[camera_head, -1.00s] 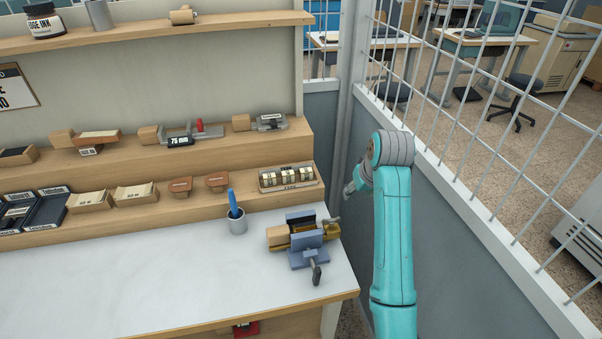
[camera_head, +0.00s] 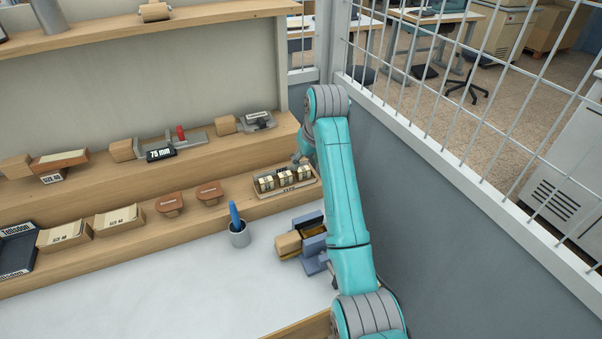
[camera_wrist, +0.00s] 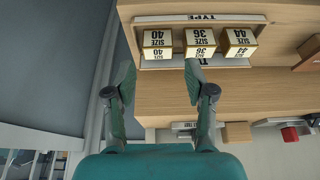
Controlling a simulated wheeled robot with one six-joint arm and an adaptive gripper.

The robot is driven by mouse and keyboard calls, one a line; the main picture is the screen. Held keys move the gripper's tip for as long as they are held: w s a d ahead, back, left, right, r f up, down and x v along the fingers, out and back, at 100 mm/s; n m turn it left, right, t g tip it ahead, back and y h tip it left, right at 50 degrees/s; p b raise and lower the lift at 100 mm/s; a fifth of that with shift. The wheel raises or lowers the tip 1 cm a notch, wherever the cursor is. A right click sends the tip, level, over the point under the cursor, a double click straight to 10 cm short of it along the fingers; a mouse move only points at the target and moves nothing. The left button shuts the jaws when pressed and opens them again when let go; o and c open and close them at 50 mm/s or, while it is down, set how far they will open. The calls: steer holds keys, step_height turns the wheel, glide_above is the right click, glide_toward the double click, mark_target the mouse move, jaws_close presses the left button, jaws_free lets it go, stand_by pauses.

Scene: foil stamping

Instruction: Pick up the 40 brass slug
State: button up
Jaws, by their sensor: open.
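The 40 brass slug (camera_wrist: 157,42) is the leftmost of three numbered slugs in the wrist view, its label upside down. It sits in the type tray (camera_wrist: 200,18) beside the 36 slug (camera_wrist: 200,40) and the 44 slug (camera_wrist: 240,40). In the head view the tray (camera_head: 288,190) is on the lower shelf, and the 40 slug (camera_head: 304,173) is at its right end. My gripper (camera_wrist: 160,68) is open and empty, its fingertips apart and appearing just below the 40 slug in the wrist view. In the head view my arm mostly hides the gripper.
A blue vise (camera_head: 312,245) stands on the bench below the tray, partly hidden by my arm. A cup with a blue tool (camera_head: 239,232) stands left of it. An upper shelf (camera_head: 225,145) bears more tools. A wire fence (camera_head: 440,90) runs along the right.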

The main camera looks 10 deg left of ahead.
mark_target(303, 169)
steer(key=shift+w+x, duration=0.15)
steer(key=shift+x, duration=1.25)
steer(key=shift+w+x, duration=0.15)
steer(key=shift+x, duration=1.25)
steer(key=shift+r, duration=0.1)
steer(key=c, duration=1)
